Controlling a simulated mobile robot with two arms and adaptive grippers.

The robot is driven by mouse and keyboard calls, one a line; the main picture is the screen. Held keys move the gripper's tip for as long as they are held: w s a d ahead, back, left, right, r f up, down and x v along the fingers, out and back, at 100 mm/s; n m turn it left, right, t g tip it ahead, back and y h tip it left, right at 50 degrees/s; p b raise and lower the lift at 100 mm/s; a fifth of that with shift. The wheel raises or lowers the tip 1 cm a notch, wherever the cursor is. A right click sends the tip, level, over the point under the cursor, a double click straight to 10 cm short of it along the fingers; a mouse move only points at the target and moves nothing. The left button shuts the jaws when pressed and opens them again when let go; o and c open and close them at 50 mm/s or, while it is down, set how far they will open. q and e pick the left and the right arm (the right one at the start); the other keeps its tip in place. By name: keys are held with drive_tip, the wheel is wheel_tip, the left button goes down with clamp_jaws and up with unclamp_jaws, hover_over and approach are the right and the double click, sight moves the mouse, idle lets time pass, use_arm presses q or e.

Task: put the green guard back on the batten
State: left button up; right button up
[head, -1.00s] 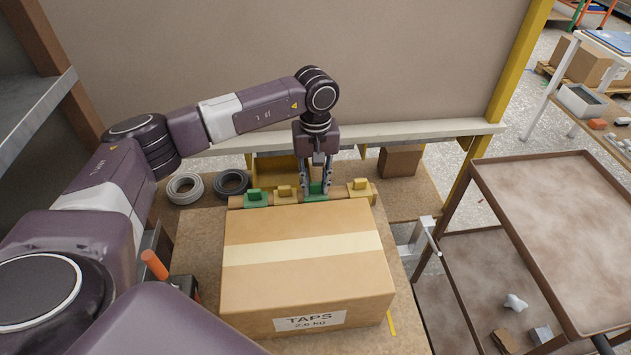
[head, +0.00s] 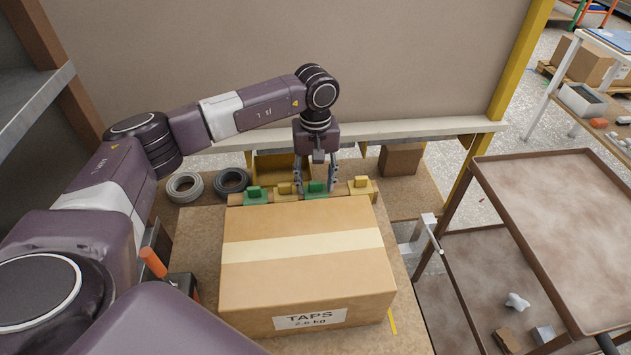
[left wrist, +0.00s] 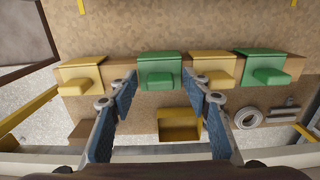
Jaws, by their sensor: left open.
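A wooden batten (head: 235,200) lies behind the large cardboard box, carrying a row of yellow and green guards. One green guard (head: 317,188) sits on it between two yellow guards; it also shows in the left wrist view (left wrist: 160,72). A second green guard (head: 256,194) sits at the batten's left end. My left gripper (head: 317,184) is open, its fingers standing on either side of the middle green guard, with visible gaps in the left wrist view. The guard's underside is hidden. My right gripper is not in view.
The taped TAPS box (head: 300,285) stands close in front of the batten and hides its front side. Two cable coils (head: 186,186), a yellow bin (head: 280,167) and a small brown box (head: 400,160) stand behind. A brown trolley (head: 560,220) is at right.

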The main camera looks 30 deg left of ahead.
use_arm(q)
wheel_tip(320, 180, up, 12)
idle(0.5)
